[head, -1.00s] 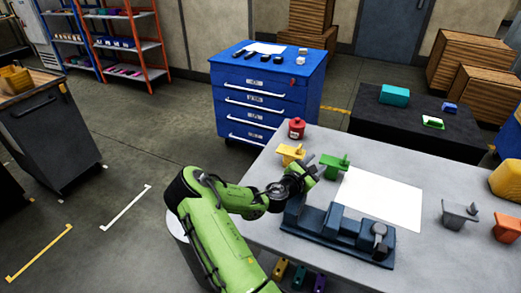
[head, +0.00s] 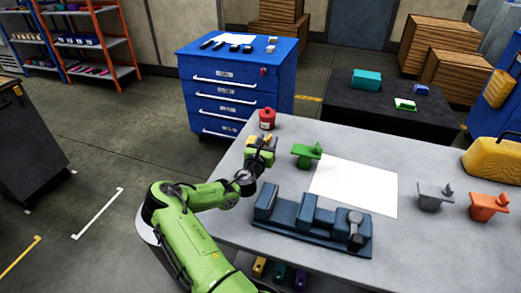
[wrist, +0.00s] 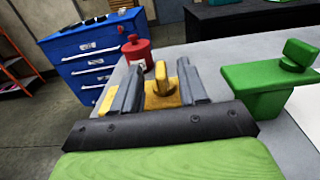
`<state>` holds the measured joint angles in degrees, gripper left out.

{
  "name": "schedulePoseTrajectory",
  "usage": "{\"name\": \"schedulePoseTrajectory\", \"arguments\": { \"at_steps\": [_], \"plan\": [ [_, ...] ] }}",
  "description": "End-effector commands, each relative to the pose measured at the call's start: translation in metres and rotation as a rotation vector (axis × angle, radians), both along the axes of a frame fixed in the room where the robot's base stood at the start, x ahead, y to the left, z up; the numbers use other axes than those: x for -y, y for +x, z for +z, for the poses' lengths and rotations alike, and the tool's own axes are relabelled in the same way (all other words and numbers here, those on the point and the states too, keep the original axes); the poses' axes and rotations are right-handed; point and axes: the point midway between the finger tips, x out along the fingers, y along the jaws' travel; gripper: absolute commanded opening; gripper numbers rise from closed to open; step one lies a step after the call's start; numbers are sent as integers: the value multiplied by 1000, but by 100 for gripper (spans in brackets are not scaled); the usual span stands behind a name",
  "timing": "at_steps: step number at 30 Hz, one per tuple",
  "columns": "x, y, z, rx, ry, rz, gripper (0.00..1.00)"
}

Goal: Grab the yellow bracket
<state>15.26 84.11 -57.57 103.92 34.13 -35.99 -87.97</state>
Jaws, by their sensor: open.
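The yellow bracket (wrist: 163,92) lies on the grey table, in the middle of the wrist view, with its upright tab between my gripper's two fingers. My gripper (wrist: 160,85) is open, one finger on each side of the tab, with a gap showing beside it. In the head view my gripper (head: 262,150) is over the bracket at the table's left edge and covers most of it; only a bit of yellow (head: 266,139) shows. Whether the fingers touch the bracket cannot be told.
A red can (head: 267,118) stands just behind the bracket. A green bracket (head: 306,152) is close on the right. A dark blue jig (head: 312,222) lies in front, and a white sheet (head: 355,185) covers the table's middle. Grey (head: 432,198) and orange (head: 487,205) brackets stand further right.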

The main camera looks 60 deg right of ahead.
Motion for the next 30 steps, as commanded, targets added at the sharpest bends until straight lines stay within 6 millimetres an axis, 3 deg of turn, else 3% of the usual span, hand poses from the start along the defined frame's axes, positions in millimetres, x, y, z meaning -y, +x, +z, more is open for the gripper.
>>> {"name": "schedulePoseTrajectory", "arguments": {
  "at_steps": [4, 11, 20, 30],
  "plan": [
    [24, 3, -1, 3, -1, -1, 43],
    [26, 4, 0, 1, 0, -1, 43],
    [26, 4, 0, 1, 0, -1, 0],
    [26, 4, -1, 1, 1, -1, 0]
  ]
}}
